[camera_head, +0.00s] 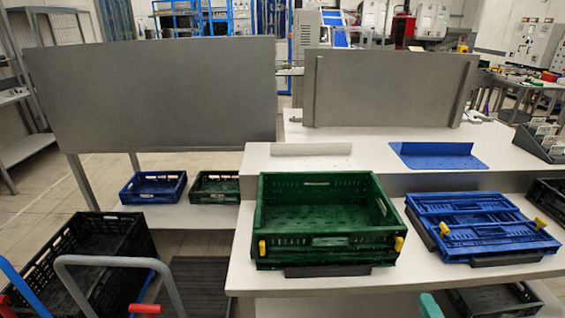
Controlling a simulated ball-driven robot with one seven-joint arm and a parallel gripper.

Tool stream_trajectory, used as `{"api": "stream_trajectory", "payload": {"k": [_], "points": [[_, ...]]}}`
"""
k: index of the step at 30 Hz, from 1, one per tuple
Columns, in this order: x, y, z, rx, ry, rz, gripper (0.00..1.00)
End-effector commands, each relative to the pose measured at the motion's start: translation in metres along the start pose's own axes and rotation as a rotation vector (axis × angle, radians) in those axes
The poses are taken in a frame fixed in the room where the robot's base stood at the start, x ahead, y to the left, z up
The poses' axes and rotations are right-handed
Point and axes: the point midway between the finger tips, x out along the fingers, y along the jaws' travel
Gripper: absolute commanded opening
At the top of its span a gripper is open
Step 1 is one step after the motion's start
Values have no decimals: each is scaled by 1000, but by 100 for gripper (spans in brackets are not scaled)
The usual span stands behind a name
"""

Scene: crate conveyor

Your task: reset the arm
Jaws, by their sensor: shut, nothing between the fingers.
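My gripper and arm do not clearly show in the head view. A green crate (262,218) stands open and empty on the white table (240,268), with yellow latches at its front corners. A folded blue crate (484,252) lies flat to its right on the same table, also with yellow latches. Nothing of mine is seen touching either crate.
A black crate (139,244) and a grey cart handle (110,261) are at lower left. Smaller blue (152,201) and green (206,197) crates sit on a lower shelf. Grey panels (150,95) stand behind. A teal tip (430,305) shows at the bottom edge.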

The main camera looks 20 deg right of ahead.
Motion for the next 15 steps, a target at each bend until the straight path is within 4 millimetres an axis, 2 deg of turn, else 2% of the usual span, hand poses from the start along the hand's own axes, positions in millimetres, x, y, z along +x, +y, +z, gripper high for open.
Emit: {"api": "stream_trajectory", "payload": {"k": [4, 8, 11, 15], "points": [[-1, 8, 8, -56, -24, 50, 0], [-8, 33, 29, -239, -111, 204, 0], [-24, 59, 48, -442, -225, 359, 0], [-57, 93, 67, -731, -426, 561, 0]]}}
